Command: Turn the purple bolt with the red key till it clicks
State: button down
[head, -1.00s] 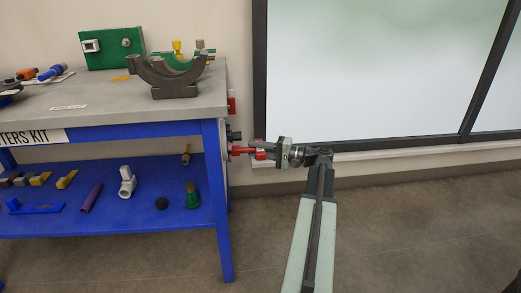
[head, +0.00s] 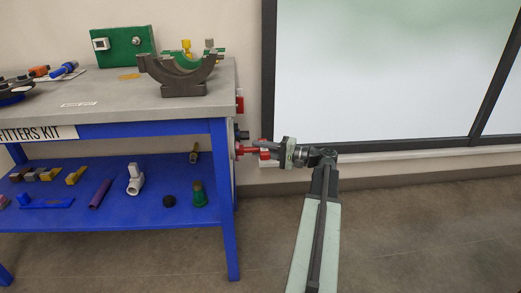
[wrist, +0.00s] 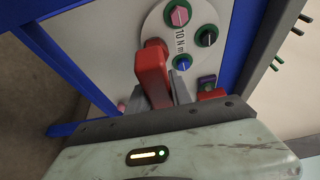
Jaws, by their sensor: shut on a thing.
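My gripper (head: 268,149) is shut on the red key (head: 250,151), at the right end of the blue bench. The key points left, its tip close to the bench's end panel. In the wrist view the red key (wrist: 155,72) stands between my fingers, in front of a round white plate (wrist: 152,28) marked "10 N m". A pinkish-purple hex bolt (wrist: 180,15) in a green ring is on the plate, apart from the key in the picture. A dark bolt (wrist: 206,36) and a blue one (wrist: 182,62) sit below it. The key hides what lies behind it; I cannot tell whether it is seated on a bolt.
A red part (wrist: 211,94) and a small dark purple part (wrist: 207,82) stick out just right of my fingers. The blue bench leg (head: 226,200) stands just left of the key. Floor right of the bench is clear.

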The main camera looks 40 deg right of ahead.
jog(key=shift+m+g+p, duration=0.7)
jog(key=shift+m+p, duration=0.75)
jog(key=shift+m, duration=0.15)
jog(key=shift+f+m+g+p, duration=0.1)
jog(key=shift+m+g+p, duration=0.5)
jog(key=shift+m, duration=0.3)
jog(key=shift+m+p, duration=0.3)
jog(key=shift+p, duration=0.1)
jog(key=shift+m+g+p, duration=0.5)
jog(key=shift+m+p, duration=0.1)
jog(key=shift+m, duration=0.2)
jog(key=shift+m+p, duration=0.3)
jog(key=shift+s+m+g+y+p, duration=0.1)
jog(key=shift+m+g+y+p, duration=0.25)
jog(key=shift+m+g, duration=0.35)
